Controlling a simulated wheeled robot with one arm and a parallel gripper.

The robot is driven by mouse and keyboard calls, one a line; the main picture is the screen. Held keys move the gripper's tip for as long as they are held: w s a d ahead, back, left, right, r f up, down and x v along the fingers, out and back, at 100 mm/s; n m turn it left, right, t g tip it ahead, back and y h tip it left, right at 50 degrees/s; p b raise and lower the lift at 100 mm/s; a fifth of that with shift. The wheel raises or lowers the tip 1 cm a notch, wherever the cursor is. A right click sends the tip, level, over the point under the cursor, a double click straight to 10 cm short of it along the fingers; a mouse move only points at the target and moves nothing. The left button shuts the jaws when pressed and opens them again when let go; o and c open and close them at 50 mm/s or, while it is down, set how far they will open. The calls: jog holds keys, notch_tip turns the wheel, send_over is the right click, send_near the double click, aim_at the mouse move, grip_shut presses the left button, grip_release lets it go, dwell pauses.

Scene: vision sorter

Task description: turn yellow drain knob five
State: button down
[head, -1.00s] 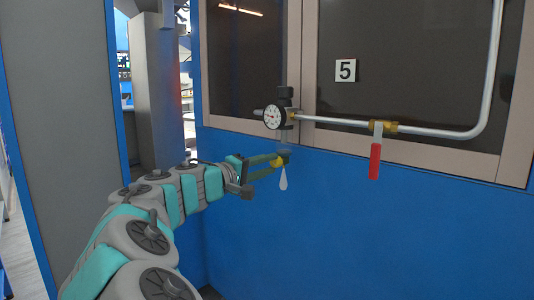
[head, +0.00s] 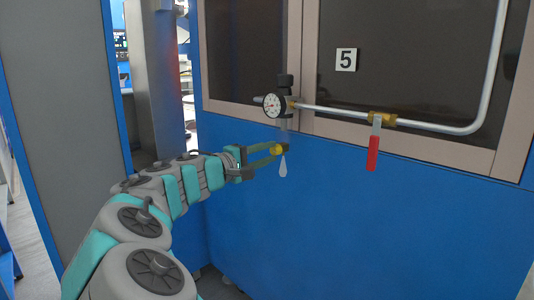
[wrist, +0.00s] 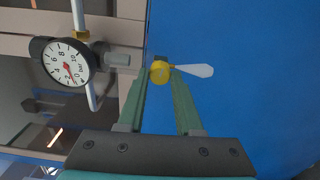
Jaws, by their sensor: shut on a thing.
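The yellow drain knob (head: 277,149) sits at the bottom of the air unit under the gauge, left of the "5" sign (head: 346,60). My gripper (head: 279,150) reaches it from the left, with its green fingers around the knob. In the wrist view the yellow knob (wrist: 160,72) is between the two fingertips (wrist: 160,80), and the gripper is shut on it. A pale drop-shaped piece (wrist: 194,71) sticks out beyond the knob; in the head view it hangs below. The contact faces of the fingers are partly hidden.
A round pressure gauge (head: 273,105) is just above the knob, its needle near the low end in the wrist view (wrist: 68,64). A metal pipe (head: 340,113) runs right to a valve with a red handle (head: 372,153). The blue panel (head: 330,210) below is clear.

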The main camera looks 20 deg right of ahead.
jog(key=c, duration=0.6)
grip_release()
jog(key=shift+a, duration=0.1)
jog(key=b+v, duration=0.1)
jog(key=v, duration=0.6)
jog(key=shift+s+a, duration=0.1)
jog(key=shift+a, duration=0.25)
